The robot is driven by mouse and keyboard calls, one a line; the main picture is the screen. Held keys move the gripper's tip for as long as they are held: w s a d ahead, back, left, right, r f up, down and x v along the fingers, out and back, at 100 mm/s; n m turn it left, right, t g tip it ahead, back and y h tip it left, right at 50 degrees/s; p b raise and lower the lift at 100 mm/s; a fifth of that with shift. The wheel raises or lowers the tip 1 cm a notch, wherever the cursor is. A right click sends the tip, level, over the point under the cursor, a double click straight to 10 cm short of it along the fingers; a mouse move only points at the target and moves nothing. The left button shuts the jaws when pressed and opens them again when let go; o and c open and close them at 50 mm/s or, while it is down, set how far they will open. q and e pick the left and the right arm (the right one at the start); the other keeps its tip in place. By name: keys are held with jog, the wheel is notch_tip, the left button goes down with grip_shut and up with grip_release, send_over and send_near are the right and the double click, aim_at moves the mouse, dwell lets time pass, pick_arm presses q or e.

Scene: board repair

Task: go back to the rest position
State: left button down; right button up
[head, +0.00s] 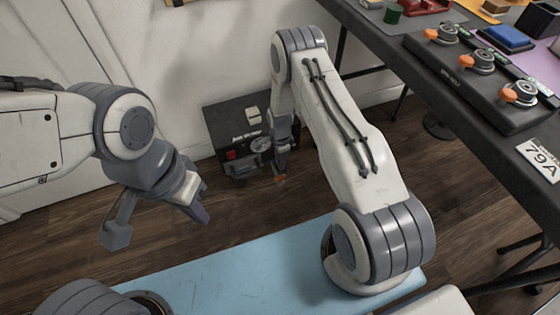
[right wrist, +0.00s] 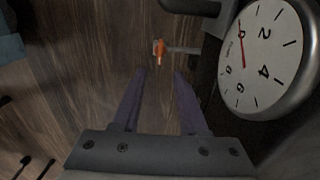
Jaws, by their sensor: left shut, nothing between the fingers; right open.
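My left gripper (head: 202,214) is shut and empty, hanging over the wooden floor on the left of the head view. My right arm reaches down toward a black box on the floor. My right gripper (head: 281,160) is partly hidden by its own wrist in the head view. In the right wrist view, its two fingers (right wrist: 160,76) are apart with nothing between them. A small orange handle on a grey stem (right wrist: 158,48) lies just beyond the fingertips, apart from them. It also shows as an orange spot in the head view (head: 280,179).
The black box (head: 222,122) stands against the white wall. Its round gauge (right wrist: 268,58) is close to the right finger. A blue surface (head: 270,262) lies below my arms. Wooden floor between is clear.

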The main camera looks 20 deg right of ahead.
dwell(0.4)
jog(key=s+a+r+n, duration=0.2)
jog(key=a+r+n, duration=0.25)
jog(key=r, duration=0.45)
jog(key=s+a+r+n, duration=0.3)
jog(key=a+r+n, duration=0.15)
jog(key=r, duration=0.45)
jog(key=s+a+r+n, duration=0.2)
jog(key=a+r+n, duration=0.1)
jog(key=a+r, duration=0.4)
jog(key=s+r+n+y, duration=0.1)
jog(key=s+r+n, duration=0.6)
jog(key=s, duration=0.4)
jog(key=s+r+n, duration=0.6)
jog(key=s+r, duration=0.1)
jog(key=s, duration=0.4)
notch_tip(320, 180, up, 38)
jog(key=p, duration=3.8)
jog(key=shift+s+d+p, duration=0.25)
jog(key=shift+p, duration=0.1)
